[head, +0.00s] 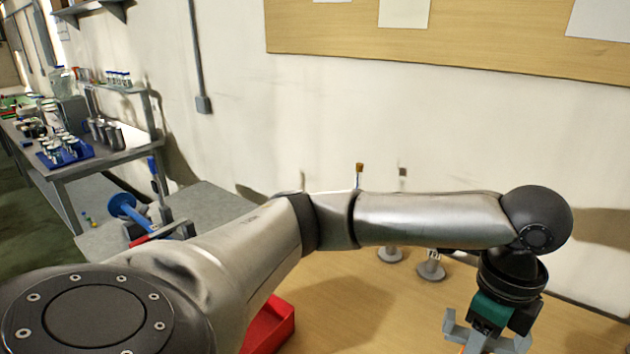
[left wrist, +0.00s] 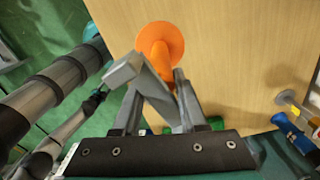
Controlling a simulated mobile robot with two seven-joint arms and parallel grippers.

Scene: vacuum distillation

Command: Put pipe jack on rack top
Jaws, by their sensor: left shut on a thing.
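My left gripper (head: 485,340) is at the lower right of the head view, above the wooden table. In the left wrist view its fingers (left wrist: 158,82) are closed around an orange piece (left wrist: 162,42) with a round, flared disc and a narrower stem, which appears to be the pipe jack. Only a sliver of orange shows at the bottom edge of the head view. The fingers hide part of the stem. I cannot tell for sure which thing is the rack top. My right gripper is not in view.
The wooden table (head: 350,300) has bare room in the middle. Two grey round-based stands (head: 431,267) are near the wall, and a red tray (head: 272,328) is partly hidden by my arm. A blue flared piece (head: 125,205) is by a low grey surface (head: 215,205) at left.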

